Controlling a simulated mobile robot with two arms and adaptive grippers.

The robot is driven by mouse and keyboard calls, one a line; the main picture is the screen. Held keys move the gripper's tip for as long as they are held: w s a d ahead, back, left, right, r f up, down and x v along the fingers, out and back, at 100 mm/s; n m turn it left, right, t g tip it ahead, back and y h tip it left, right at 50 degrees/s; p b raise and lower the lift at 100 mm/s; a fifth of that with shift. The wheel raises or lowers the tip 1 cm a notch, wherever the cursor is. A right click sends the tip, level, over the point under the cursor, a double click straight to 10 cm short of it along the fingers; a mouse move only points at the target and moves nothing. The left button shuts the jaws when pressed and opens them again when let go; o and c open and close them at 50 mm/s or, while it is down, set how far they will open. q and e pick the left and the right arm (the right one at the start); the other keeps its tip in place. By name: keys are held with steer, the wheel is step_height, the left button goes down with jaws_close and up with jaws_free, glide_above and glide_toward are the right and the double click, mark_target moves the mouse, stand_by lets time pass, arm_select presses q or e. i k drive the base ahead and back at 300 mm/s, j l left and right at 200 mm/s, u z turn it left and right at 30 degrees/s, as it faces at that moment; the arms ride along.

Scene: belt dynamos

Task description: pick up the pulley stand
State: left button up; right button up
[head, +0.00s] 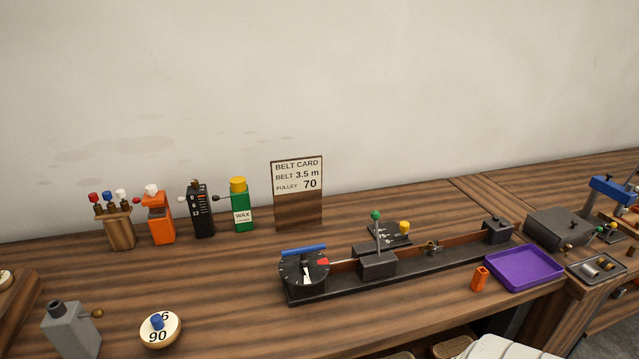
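No piece is labelled as the pulley stand, and I cannot tell for certain which one it is. A round pale disc (160,331) marked 90, with a blue knob on top, lies on the front left of the wooden bench. A grey block-like body (72,330) with a short neck and a brass knob at its side stands left of the disc. A wooden holder (120,231) with red, blue and white topped pegs stands at the back left. Neither of my grippers is in view.
A belt card (298,194) reads belt 3.5 m, pulley 70. An orange dispenser (160,218), black counter (202,212) and green wax bottle (242,207) line the back. A long dark rig (400,276) and purple tray (523,268) stand right. The bench's middle left is clear.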

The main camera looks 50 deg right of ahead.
mark_target(73, 337)
steer(key=z, duration=1.4)
steer(key=j+u, duration=0.95)
steer(key=i+j+u, duration=0.2)
steer(key=u, duration=0.25)
steer(key=j, duration=0.1)
